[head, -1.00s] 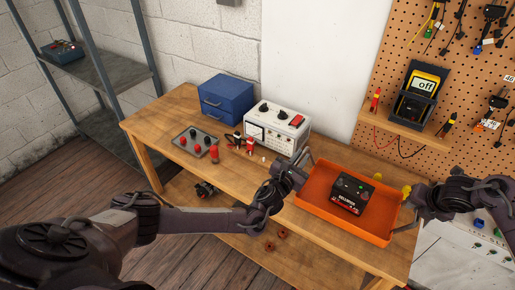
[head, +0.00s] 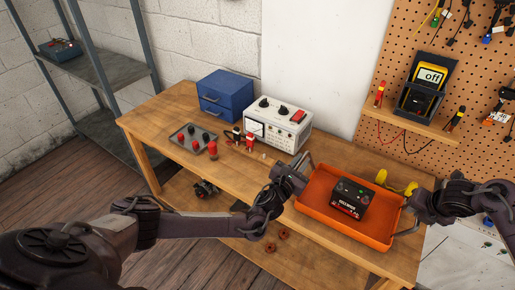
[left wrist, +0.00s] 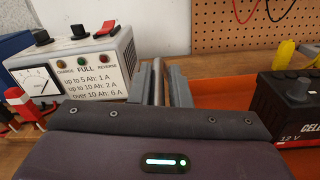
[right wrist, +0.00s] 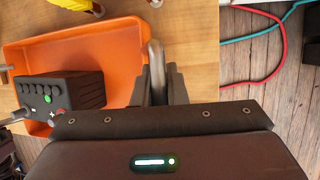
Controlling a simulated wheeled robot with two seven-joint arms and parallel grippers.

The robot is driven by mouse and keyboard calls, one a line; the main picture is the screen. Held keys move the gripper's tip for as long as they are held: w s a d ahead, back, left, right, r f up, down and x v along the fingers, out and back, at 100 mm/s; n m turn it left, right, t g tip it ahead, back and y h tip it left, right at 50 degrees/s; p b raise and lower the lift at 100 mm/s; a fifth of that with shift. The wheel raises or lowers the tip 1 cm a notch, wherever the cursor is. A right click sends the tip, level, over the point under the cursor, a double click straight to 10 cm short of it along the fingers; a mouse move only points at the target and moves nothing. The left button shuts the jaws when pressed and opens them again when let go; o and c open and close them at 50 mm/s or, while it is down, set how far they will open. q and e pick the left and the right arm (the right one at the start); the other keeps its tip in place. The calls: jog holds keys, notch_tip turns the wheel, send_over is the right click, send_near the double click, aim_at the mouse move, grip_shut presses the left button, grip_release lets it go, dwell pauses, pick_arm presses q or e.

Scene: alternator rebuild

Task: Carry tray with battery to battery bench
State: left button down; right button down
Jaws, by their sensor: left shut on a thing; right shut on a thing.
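The orange tray (head: 325,226) is at the right part of the wooden bench (head: 225,165), and the black battery (head: 350,198) stands upright inside it. The battery also shows in the left wrist view (left wrist: 290,108) and the right wrist view (right wrist: 60,97). My left gripper (head: 297,172) is shut on the tray's left metal handle (left wrist: 158,82). My right gripper (head: 412,207) is shut on the tray's right handle (right wrist: 156,65). I cannot tell whether the tray's underside touches the bench top.
A white charger (head: 277,124), a blue drawer box (head: 227,96) and a grey tray (head: 194,143) with red and black caps stand left of the orange tray. Yellow-handled pliers (head: 398,185) lie behind it. A multimeter (head: 427,90) sits on a small shelf. A metal rack (head: 110,72) stands far left.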

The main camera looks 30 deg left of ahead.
pick_arm(q)
jog(key=c, duration=1.7)
grip_release()
jog(key=shift+a+f, duration=0.25)
jog(key=shift+a, duration=0.15)
jog(key=shift+c, duration=0.2)
pick_arm(e)
jog(key=c, duration=1.8)
grip_release()
jog(key=shift+w+d+f, duration=0.1)
jog(key=shift+d, duration=0.35)
jog(key=shift+c, duration=0.2)
pick_arm(q)
jog(key=shift+o, duration=1.1)
jog(key=shift+s, duration=0.1)
pick_arm(e)
jog(key=shift+o, duration=1.2)
pick_arm(q)
jog(key=shift+o, duration=0.8)
jog(key=shift+d+r, duration=0.1)
jog(key=shift+d, duration=0.05)
pick_arm(e)
jog(key=shift+o, duration=0.7)
pick_arm(q)
jog(key=shift+d, duration=0.1)
pick_arm(e)
jog(key=shift+s+a, duration=0.2)
jog(key=shift+a, duration=0.05)
